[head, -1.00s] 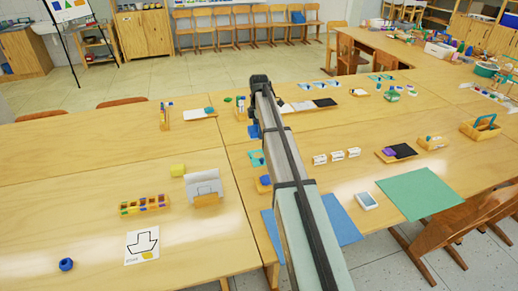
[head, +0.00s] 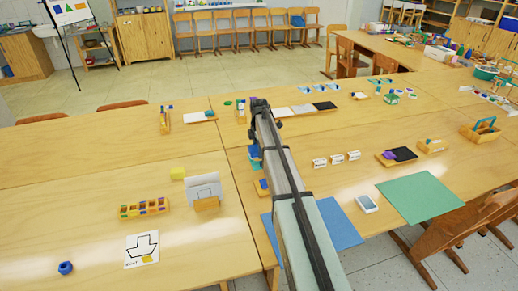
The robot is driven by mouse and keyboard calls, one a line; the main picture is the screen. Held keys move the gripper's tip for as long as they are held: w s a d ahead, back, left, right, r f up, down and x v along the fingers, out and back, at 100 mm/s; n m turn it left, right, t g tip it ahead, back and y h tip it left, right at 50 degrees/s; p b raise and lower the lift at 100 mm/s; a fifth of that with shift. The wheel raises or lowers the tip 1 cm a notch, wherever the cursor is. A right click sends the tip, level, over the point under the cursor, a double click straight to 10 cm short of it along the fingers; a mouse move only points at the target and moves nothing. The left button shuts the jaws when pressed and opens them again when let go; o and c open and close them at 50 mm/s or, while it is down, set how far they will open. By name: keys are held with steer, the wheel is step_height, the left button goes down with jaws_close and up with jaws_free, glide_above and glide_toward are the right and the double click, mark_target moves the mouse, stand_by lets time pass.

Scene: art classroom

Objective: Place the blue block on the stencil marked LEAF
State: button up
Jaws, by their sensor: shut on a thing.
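My gripper (head: 255,143) points down at the far end of my arm, over the table near the seam between the tables. It appears shut on a small blue block (head: 254,152), which is partly hidden and hard to separate from the fingers. A teal piece (head: 256,164) lies just below and behind it; I cannot tell whether they touch. A white stencil (head: 142,249) with a dark boat-like outline and a yellow piece lies at the front left; its small label is hard to read. I cannot make out a LEAF label anywhere.
A blue ring-like object (head: 66,268), a yellow block (head: 178,173), a divided wooden tray (head: 145,209) and a card stand (head: 206,203) are on the left. A blue sheet (head: 338,224) and a green sheet (head: 421,201) lie right of my arm.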

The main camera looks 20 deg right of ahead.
steer(key=shift+f, duration=0.55)
steer(key=o, duration=1.1)
steer(key=shift+r, duration=0.1)
step_height(320, 180, up, 13)
